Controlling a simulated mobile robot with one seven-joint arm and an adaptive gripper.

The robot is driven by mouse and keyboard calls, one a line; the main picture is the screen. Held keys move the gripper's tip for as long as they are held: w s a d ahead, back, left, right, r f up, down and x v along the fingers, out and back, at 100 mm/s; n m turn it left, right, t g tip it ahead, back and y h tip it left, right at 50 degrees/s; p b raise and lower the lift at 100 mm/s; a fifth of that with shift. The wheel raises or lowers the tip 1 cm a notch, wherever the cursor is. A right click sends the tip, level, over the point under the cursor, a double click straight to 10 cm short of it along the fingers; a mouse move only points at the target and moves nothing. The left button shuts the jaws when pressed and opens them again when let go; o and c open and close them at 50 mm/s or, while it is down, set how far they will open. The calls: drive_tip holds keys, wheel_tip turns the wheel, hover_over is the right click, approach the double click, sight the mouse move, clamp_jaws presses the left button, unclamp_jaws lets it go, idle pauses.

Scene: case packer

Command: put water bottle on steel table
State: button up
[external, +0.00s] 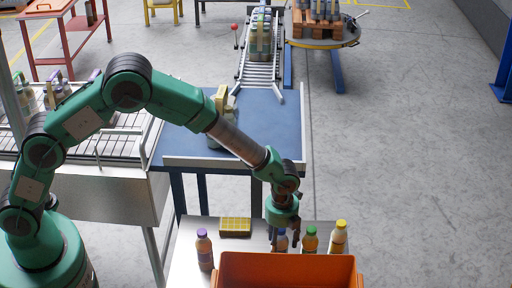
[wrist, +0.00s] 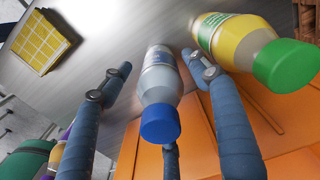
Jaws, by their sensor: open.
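The water bottle, clear with a blue cap and blue label (wrist: 160,85), stands between the spread fingers of my gripper (wrist: 160,85) in the wrist view. My gripper is open, with fingers to either side of the bottle and a gap visible on each side. In the external view my gripper (external: 284,240) points down and partly hides the bottle (external: 279,233). The bottle appears to stand on the steel table (external: 186,258), just behind the orange crate.
The orange crate (external: 287,257) is at the table's front. A green-capped bottle (external: 309,241) and a yellow bottle (external: 338,238) stand to the right, a purple-capped bottle (external: 204,250) to the left. A yellow box (external: 236,226) lies behind.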

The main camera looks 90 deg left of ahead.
wheel_tip(320, 180, up, 12)
drive_tip(key=shift+f, duration=0.2)
idle(0.4)
idle(0.4)
drive_tip(key=shift+s+d+r, duration=0.15)
drive_tip(key=shift+r, duration=0.3)
drive_tip(key=s+d+r+n+t, duration=0.1)
drive_tip(key=s+d+r+n, duration=0.35)
drive_tip(key=s+r, duration=0.55)
drive_tip(key=s+d+r+n+t, duration=0.25)
drive_tip(key=s+d+r, duration=0.4)
drive_tip(key=r, duration=0.65)
drive_tip(key=s+d+r+n, duration=0.1)
drive_tip(key=s+d+n, duration=0.1)
drive_tip(key=s, duration=0.7)
drive_tip(key=s+d+r+n+t, duration=0.1)
drive_tip(key=s+n, duration=0.3)
drive_tip(key=s, duration=0.6)
drive_tip(key=s+d+r+n+t, duration=0.1)
drive_tip(key=s+d+n, duration=0.1)
drive_tip(key=s, duration=0.7)
drive_tip(key=shift+s+d+r+n, duration=0.2)
drive_tip(key=shift+d+r+n, duration=0.15)
drive_tip(key=shift+n, duration=0.15)
